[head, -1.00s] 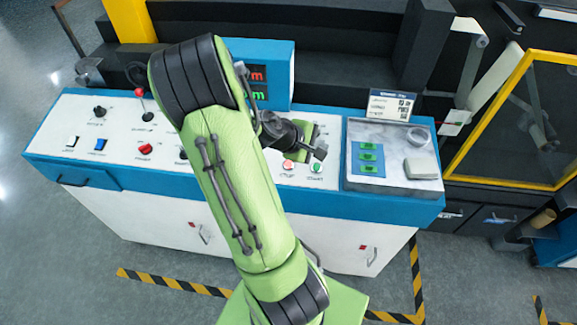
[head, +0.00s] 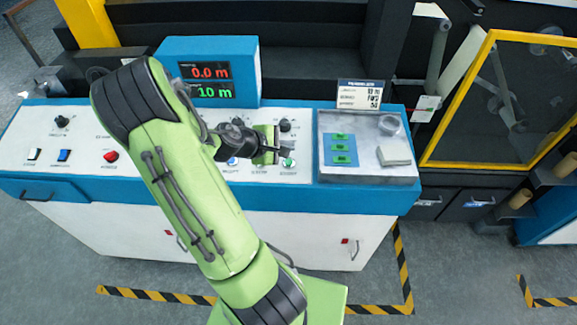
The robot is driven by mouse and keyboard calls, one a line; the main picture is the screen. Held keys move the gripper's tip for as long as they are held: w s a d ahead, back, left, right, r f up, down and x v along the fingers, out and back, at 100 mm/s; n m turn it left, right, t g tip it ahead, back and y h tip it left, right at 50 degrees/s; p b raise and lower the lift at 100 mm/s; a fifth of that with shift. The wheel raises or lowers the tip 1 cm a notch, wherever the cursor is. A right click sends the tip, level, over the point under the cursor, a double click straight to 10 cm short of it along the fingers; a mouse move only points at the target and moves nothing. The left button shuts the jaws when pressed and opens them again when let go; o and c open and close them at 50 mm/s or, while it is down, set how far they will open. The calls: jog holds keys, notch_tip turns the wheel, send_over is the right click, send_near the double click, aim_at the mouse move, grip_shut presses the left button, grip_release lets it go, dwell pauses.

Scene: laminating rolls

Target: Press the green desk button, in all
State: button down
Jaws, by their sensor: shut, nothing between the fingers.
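The green desk button (head: 288,162) sits at the right end of the white control panel (head: 90,150), with a printed label below it. My gripper (head: 285,148) is shut and empty. In the picture its fingertips lie just above the green button, close to it. I cannot tell whether they touch it.
A display box (head: 208,68) with red and green readouts stands behind the panel. A blue button (head: 232,161) is left of my gripper. A grey tray (head: 350,180) with green pieces, a sign (head: 360,94) and a yellow-framed guard (head: 485,100) are to the right.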

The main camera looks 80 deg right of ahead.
aim_at(289, 162)
jog(key=f+b, duration=0.2)
jog(key=f, duration=0.1)
jog(key=d+f+b, duration=0.1)
jog(key=f, duration=0.1)
jog(key=shift+w, duration=0.1)
dwell(1.7)
jog(key=shift+f+b, duration=0.35)
jog(key=shift+f, duration=0.1)
